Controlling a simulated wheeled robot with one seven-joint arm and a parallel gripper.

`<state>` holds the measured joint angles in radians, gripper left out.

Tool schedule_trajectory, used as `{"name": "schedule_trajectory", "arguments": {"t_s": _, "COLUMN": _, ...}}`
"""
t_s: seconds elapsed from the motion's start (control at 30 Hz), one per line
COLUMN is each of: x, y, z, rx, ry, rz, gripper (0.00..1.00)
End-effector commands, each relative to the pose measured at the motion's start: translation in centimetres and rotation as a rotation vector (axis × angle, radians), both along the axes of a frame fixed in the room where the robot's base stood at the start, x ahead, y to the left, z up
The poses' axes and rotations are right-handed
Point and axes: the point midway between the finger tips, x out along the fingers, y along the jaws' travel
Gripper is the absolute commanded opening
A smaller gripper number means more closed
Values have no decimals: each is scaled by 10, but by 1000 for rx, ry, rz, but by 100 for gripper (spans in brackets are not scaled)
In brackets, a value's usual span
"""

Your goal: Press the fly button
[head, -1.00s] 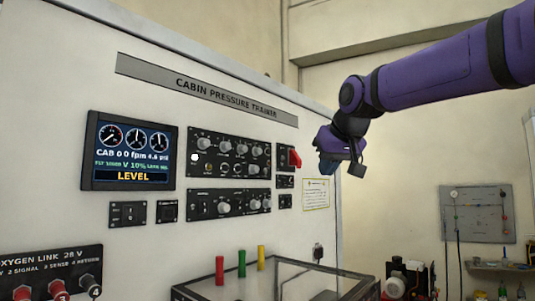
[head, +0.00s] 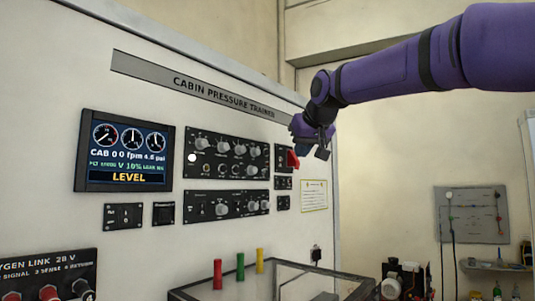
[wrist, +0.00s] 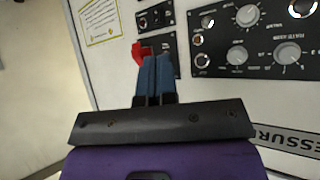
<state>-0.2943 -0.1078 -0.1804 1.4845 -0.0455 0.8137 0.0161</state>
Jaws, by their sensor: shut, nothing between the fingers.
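My gripper (head: 304,151) is shut and empty near the right side of the trainer's face. In the wrist view its two blue fingers (wrist: 156,76) lie together, in front of a small black module beside a red switch guard (wrist: 138,52). The guard also shows in the head view (head: 293,159), just below and left of the fingers. Whether the fingertips touch the panel, I cannot tell. No label reading "fly" is legible. Small dark modules (head: 124,216) and (head: 163,213) sit under the display, their lettering too small to read.
The display (head: 127,152) reads LEVEL. Upper (head: 228,153) and lower (head: 227,204) knob panels stick out of the trainer's face. Below are a glass-topped case (head: 270,282) and red, green and yellow posts (head: 240,266).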

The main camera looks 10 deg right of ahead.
Motion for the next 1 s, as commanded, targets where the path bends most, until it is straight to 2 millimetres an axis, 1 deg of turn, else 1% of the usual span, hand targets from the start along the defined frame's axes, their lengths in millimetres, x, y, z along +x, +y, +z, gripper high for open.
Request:
{"name": "schedule_trajectory", "arguments": {"t_s": 0.3, "x": 33, "y": 24, "z": -1, "rx": -1, "ry": 1, "rz": 2, "gripper": 0}}
{"name": "schedule_trajectory", "arguments": {"t_s": 0.5, "x": 50, "y": 37, "z": -1, "rx": 0, "ry": 1, "rz": 1, "gripper": 0}}
{"name": "schedule_trajectory", "arguments": {"t_s": 0.7, "x": 60, "y": 44, "z": -1, "rx": 0, "ry": 2, "rz": 0, "gripper": 0}}
{"name": "schedule_trajectory", "arguments": {"t_s": 1.0, "x": 62, "y": 45, "z": 0, "rx": 0, "ry": 1, "rz": 0, "gripper": 0}}
